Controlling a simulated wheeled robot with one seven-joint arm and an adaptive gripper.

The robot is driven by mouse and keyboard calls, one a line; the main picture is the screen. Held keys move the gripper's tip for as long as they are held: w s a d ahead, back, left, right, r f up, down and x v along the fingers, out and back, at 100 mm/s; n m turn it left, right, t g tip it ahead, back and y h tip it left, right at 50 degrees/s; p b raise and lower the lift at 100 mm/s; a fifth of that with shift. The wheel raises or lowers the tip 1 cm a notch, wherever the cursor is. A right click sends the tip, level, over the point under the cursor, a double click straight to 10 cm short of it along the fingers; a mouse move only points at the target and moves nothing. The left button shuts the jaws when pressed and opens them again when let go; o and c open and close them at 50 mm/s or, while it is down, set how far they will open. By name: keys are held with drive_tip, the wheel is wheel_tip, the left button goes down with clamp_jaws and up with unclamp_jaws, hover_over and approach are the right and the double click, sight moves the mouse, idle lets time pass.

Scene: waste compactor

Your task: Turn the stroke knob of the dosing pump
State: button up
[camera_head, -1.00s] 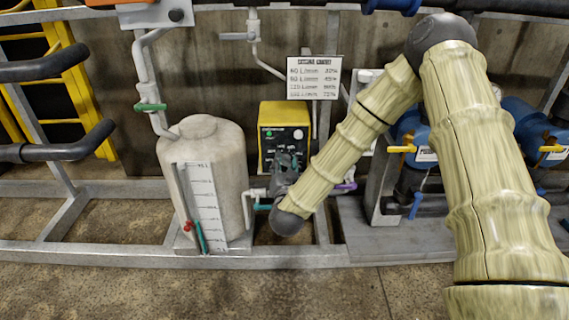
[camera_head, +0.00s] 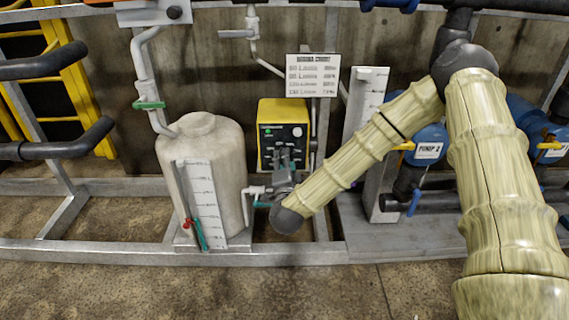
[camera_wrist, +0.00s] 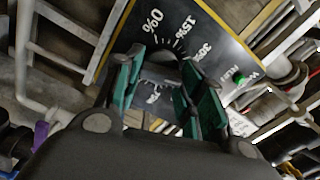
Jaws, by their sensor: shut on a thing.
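The dosing pump (camera_head: 302,107) is a yellow box with a black front panel, behind the white tank's right side. In the wrist view its panel (camera_wrist: 222,30) shows a dial with percent marks, tilted in the picture. The stroke knob (camera_wrist: 160,72) sits at the middle of that dial, between the teal finger pads. My gripper (camera_wrist: 165,88) is shut on the knob, with one pad on each side. In the head view my gripper (camera_head: 287,160) reaches up to the lower part of the panel and hides the knob there. A green light (camera_head: 268,132) shows on the panel.
The white tank (camera_head: 212,150) stands close to the left of the pump. A white sign (camera_head: 313,75) hangs above it. Blue pumps (camera_head: 428,148) stand to the right, behind my arm.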

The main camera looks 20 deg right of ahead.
drive_tip(key=shift+f+m, duration=0.15)
drive_tip(key=shift+m, duration=0.35)
drive_tip(key=o, duration=1)
drive_tip(key=v, duration=1.2)
drive_tip(key=shift+s, duration=0.1)
